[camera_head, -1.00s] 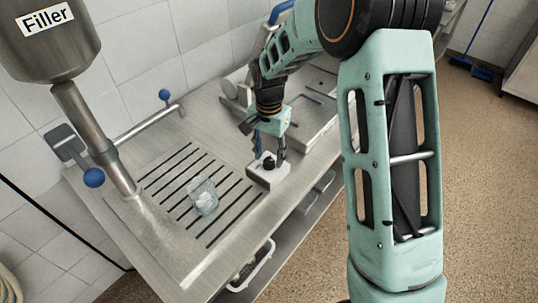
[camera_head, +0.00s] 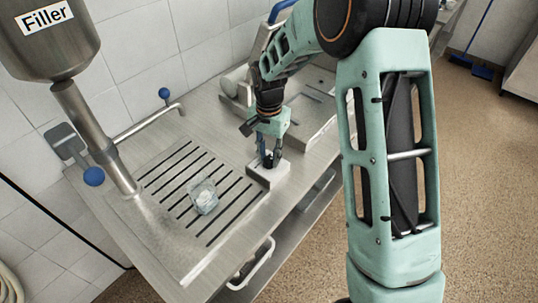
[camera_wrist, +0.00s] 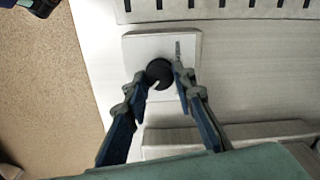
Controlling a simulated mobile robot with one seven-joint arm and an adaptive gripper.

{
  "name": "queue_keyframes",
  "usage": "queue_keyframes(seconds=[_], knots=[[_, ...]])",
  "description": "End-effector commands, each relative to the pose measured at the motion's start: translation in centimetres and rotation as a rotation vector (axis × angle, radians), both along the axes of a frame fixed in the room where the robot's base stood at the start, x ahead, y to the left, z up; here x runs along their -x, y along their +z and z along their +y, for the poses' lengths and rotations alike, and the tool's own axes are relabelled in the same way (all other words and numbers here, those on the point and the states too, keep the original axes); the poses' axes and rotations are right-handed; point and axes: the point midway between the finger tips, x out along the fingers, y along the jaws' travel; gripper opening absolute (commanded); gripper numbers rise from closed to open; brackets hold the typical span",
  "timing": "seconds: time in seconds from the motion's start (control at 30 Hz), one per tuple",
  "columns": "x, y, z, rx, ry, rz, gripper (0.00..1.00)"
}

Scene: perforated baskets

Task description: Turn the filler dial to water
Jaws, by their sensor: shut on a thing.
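The filler dial is a black round knob (camera_wrist: 159,73) on a white box (camera_wrist: 133,47), with a light pointer mark toward its lower left in the wrist view. In the head view the white box (camera_head: 268,177) sits on the steel counter's front edge, right of the slotted drain. My gripper (camera_wrist: 158,80) is shut on the knob, one finger on each side; it also shows in the head view (camera_head: 268,160), pointing down, hiding most of the knob. The steel filler (camera_head: 52,45), labelled "Filler", hangs at the upper left.
A clear container (camera_head: 203,196) with pale contents stands on the slotted drain (camera_head: 165,181). A bent pipe with blue knobs (camera_head: 165,94) runs along the wall side. A steel tray (camera_head: 312,118) lies behind my gripper. A brown floor is at the right.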

Motion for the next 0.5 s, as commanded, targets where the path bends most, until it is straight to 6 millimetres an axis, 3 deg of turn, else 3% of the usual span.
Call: queue_keyframes(seconds=[0.27,0.5], knots=[[-0.07,-0.06,0.00,0.000,0.113,-0.001,0.00],[-0.08,-0.09,-0.03,0.000,0.313,-0.002,0.00]])
